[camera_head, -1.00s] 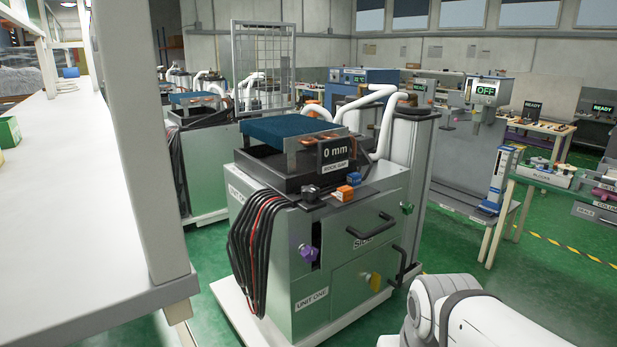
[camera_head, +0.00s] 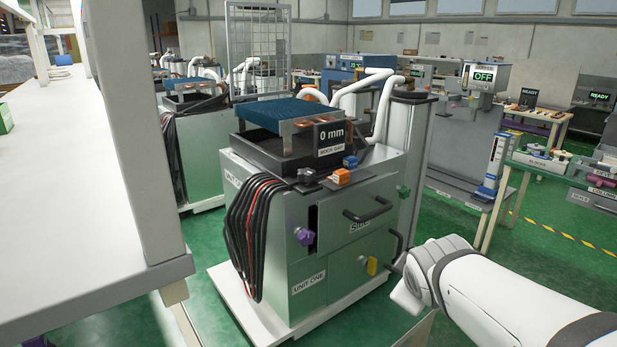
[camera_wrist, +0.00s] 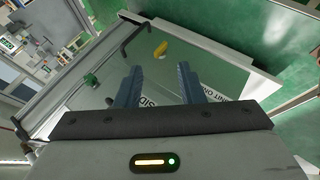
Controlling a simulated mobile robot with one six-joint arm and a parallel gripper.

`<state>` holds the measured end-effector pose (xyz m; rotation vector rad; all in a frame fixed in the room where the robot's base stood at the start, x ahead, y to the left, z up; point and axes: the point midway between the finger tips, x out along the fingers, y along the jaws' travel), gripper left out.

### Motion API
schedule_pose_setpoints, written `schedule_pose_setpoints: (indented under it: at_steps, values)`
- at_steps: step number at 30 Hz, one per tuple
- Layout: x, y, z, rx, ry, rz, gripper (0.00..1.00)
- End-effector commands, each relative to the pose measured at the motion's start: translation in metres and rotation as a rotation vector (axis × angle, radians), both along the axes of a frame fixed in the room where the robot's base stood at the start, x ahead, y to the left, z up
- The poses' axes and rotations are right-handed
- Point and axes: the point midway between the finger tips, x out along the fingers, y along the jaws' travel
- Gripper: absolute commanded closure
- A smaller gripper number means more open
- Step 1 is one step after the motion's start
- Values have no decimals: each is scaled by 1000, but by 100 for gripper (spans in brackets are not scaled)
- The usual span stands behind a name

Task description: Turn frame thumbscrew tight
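The cabinet marked UNIT ONE (camera_head: 335,255) carries several coloured knobs. A purple knob (camera_head: 305,236) is beside a dark slot at its left, a yellow knob (camera_head: 371,266) is low on the front, and a green knob (camera_head: 403,191) is on the right edge. I cannot tell which is the frame thumbscrew. In the wrist view, my gripper (camera_wrist: 157,72) is open and empty, facing the cabinet's side panel. The yellow knob (camera_wrist: 161,49) shows beyond and between the fingertips, apart from them. The green knob (camera_wrist: 91,80) is left of the fingers. The head view does not show my fingers.
Black handles (camera_head: 368,211) stick out from the cabinet front. Black and red cables (camera_head: 250,235) hang at its left. A white table (camera_head: 60,200) with a thick post stands close on the left.

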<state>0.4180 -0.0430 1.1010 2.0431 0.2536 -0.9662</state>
Motion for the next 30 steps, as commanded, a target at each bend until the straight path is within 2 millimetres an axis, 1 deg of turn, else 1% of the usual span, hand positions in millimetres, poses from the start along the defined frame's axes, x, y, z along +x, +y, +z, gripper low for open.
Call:
schedule_pose_setpoints:
  at_steps: [1,3,5,6,8,9,11,12,13,15,18,21,24,26,30]
  values:
    - [20,-2,14,-135,-76,133,61]
    - [45,1,38,-346,-181,326,55]
    - [62,8,58,-536,-270,488,50]
    - [72,15,71,-665,-327,590,47]
    - [84,27,90,-864,-415,738,45]
    - [89,37,101,-999,-475,834,45]
    - [94,54,115,-1198,-565,967,45]
    - [94,66,122,-1324,-626,1045,45]
    - [94,74,127,-1414,-672,1099,45]
    - [91,92,135,-1602,-771,1203,45]
    - [83,112,141,-1805,-890,1299,45]
    - [76,123,143,-1925,-971,1350,45]
    - [75,130,145,-1975,-1006,1368,45]
    - [78,134,145,-1982,-1015,1371,45]
    - [93,148,146,-1979,-1015,1374,45]
